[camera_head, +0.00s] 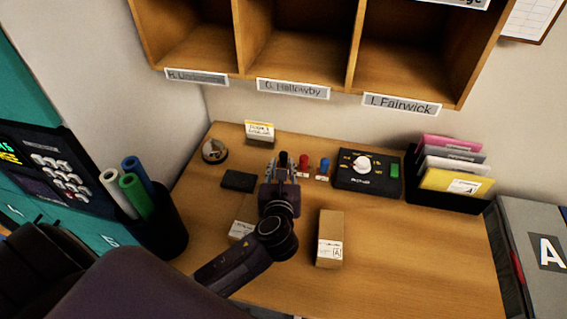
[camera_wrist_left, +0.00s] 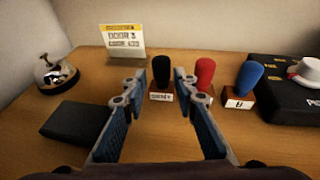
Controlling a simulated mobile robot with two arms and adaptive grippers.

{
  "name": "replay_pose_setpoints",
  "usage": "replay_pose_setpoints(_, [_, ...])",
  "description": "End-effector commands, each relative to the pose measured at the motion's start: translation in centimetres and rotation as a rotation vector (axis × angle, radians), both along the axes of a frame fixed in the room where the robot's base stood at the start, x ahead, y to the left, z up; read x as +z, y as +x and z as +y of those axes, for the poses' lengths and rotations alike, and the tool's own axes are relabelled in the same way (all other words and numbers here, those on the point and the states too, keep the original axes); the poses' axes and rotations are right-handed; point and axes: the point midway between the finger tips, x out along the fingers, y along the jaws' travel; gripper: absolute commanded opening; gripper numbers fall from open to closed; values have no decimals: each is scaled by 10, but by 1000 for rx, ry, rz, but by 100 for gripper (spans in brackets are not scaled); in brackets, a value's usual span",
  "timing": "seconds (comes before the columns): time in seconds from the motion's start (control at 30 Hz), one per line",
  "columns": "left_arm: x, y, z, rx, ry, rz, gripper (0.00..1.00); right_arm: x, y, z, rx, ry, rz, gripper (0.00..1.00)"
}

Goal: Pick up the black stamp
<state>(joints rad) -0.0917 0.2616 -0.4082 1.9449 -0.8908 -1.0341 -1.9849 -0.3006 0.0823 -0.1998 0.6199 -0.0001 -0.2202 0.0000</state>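The black stamp (camera_head: 283,158) stands upright near the back of the wooden desk, left of a red stamp (camera_head: 304,162) and a blue stamp (camera_head: 323,166). In the left wrist view the black stamp (camera_wrist_left: 162,70) has a rounded dark handle on a small labelled wooden base. My left gripper (camera_head: 282,168) is open and empty, low over the desk in front of it. In the left wrist view its blue-padded fingers (camera_wrist_left: 161,88) point forward, with the stamp showing in the gap, beyond or near the tips. My right gripper is not in view.
A black pad (camera_head: 238,181) and a bell (camera_head: 215,151) lie left, with a sign (camera_head: 260,132) behind. A small carton (camera_head: 330,238) stands in front. The front right desk is clear.

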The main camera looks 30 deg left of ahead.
Motion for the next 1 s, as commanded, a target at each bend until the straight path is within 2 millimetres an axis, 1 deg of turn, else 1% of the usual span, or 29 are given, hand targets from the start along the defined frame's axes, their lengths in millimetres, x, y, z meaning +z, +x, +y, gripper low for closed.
replay_pose_setpoints(0.03, [-1,6,2,1,1,-1,27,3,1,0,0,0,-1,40])
replay_pose_setpoints(0.2, [-10,25,10,1,1,-1,27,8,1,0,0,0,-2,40])
replay_pose_setpoints(0.3, [-13,34,13,1,1,-1,27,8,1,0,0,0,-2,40])
replay_pose_setpoints(0.4, [-15,37,15,0,-1,0,27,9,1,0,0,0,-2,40])
replay_pose_setpoints(0.6, [-16,37,15,-1,-1,-1,27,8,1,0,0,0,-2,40])
replay_pose_setpoints(0.63, [-16,37,15,-1,-1,-1,26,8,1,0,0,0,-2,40])
replay_pose_setpoints(0.67, [-16,37,15,-1,-1,-1,22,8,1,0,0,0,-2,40])
replay_pose_setpoints(0.87, [-16,37,15,-1,-2,0,0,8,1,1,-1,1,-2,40])
replay_pose_setpoints(1.0, [-16,37,15,-1,-1,-1,0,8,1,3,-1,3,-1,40])
